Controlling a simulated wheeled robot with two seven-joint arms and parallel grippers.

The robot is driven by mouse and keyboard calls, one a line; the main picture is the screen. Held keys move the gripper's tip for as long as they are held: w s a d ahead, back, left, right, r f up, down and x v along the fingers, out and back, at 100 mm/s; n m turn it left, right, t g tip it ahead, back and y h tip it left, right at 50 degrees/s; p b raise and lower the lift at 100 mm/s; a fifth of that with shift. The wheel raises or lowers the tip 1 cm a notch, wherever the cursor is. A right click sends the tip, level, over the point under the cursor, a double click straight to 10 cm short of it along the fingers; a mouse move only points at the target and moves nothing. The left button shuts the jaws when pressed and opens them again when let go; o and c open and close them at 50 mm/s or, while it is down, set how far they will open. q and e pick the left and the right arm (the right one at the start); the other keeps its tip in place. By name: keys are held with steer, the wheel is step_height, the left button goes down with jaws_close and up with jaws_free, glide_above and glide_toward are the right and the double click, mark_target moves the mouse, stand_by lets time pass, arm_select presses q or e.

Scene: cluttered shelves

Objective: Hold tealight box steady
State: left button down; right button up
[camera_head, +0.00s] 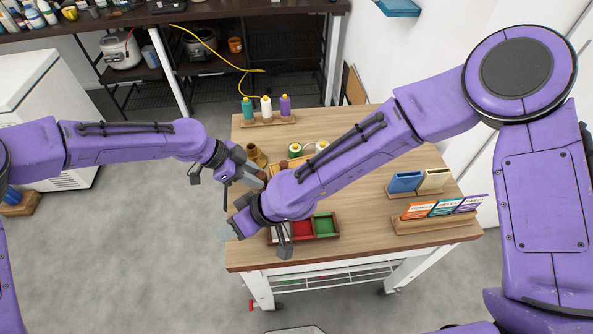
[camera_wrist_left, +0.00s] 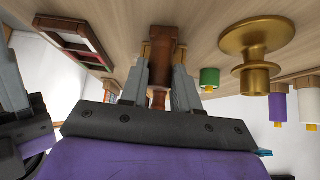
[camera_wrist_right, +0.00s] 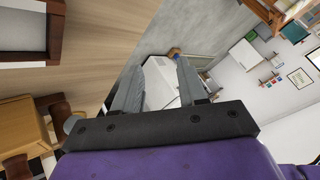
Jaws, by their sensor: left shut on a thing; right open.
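A small tan wooden box, seemingly the tealight box, shows in the right wrist view (camera_wrist_right: 22,130) with brown rounded parts at its sides. In the head view it (camera_head: 278,170) is largely hidden behind my right arm. My left gripper (camera_head: 260,178) is shut at it. In the left wrist view its fingers (camera_wrist_left: 160,75) close on a brown piece with a small knob (camera_wrist_left: 158,98), with tan wood beside the fingertips. My right gripper (camera_head: 228,230) is open and empty over the table's left front edge. Its fingers (camera_wrist_right: 158,85) point past the edge.
A divided tray (camera_head: 318,226) lies in front, partly under my right arm. A brass holder (camera_wrist_left: 257,45) and green candle (camera_wrist_left: 209,79) stand close to my left gripper. A bottle rack (camera_head: 268,120) is behind; card stands (camera_head: 435,226) are right.

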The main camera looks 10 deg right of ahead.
steer(key=w+d+r+n+g+h, duration=0.1)
steer(key=w+d+r+n, duration=0.1)
steer(key=w+d+n, duration=0.4)
step_height(320, 180, up, 5)
steer(key=n+g+h, duration=0.1)
steer(key=n+h, duration=0.2)
steer(key=n, duration=0.1)
glide_above(286, 164)
steer(key=s, duration=0.2)
steer(key=shift+s+d+f, duration=0.1)
steer(key=shift+d, duration=0.35)
steer(key=shift+h, duration=0.5)
steer(key=f, duration=0.1)
steer(key=w+f, duration=0.1)
steer(key=f, duration=0.1)
steer(key=w+f, duration=0.1)
steer(key=shift+w+a+f, duration=0.1)
steer(key=shift+a+f, duration=0.2)
steer(key=shift+f, duration=0.05)
steer(key=shift+c, duration=0.3)
jaws_close()
